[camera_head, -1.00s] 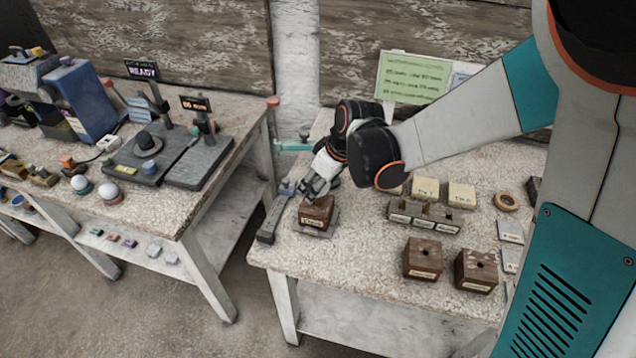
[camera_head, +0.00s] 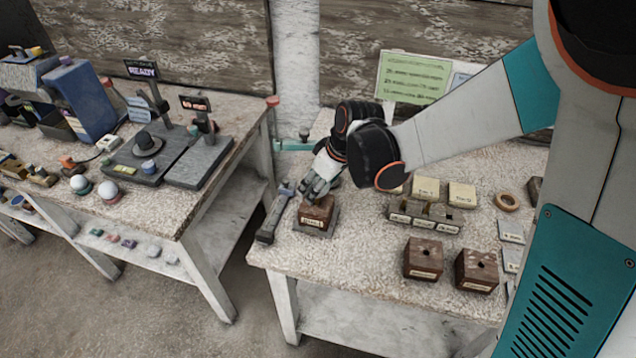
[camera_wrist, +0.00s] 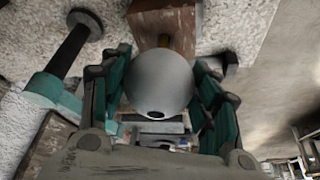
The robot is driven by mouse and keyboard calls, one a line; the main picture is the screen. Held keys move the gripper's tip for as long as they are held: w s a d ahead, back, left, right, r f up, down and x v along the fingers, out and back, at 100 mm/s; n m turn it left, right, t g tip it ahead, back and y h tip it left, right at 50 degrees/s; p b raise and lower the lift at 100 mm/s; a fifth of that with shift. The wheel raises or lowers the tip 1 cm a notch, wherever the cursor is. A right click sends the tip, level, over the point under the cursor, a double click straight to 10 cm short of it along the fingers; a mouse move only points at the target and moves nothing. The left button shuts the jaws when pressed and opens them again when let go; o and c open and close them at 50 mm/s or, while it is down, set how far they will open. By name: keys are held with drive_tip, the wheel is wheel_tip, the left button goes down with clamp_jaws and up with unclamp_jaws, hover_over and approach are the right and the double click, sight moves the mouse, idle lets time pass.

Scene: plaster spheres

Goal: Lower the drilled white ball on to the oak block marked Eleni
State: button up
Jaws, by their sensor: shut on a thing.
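My gripper (camera_head: 314,190) is at the left end of the right-hand table, close above a brown wooden block (camera_head: 318,212) with a small label too small to read surely. In the wrist view my gripper (camera_wrist: 160,82) is shut on a pale grey-white ball (camera_wrist: 158,70), one finger on each side. A dark drilled hole shows low on the ball. The block (camera_wrist: 166,18) shows just beyond the ball in that view. I cannot tell whether ball and block touch. The ball is not clearly seen in the head view, where my fingers hide it.
A long dark tool (camera_head: 274,216) lies just left of the block. Two more wooden blocks with holes (camera_head: 424,258) (camera_head: 476,270) stand at the front right. A labelled rack (camera_head: 424,216) is behind them. Bare tabletop (camera_head: 360,255) lies between. Two white balls (camera_head: 79,184) (camera_head: 108,191) sit on the left table.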

drive_tip(key=shift+f+b, duration=1.5)
drive_tip(key=shift+f, duration=0.35)
drive_tip(key=o, duration=1.3)
drive_tip(key=shift+r+p, duration=1.4)
drive_tip(key=shift+r, duration=0.65)
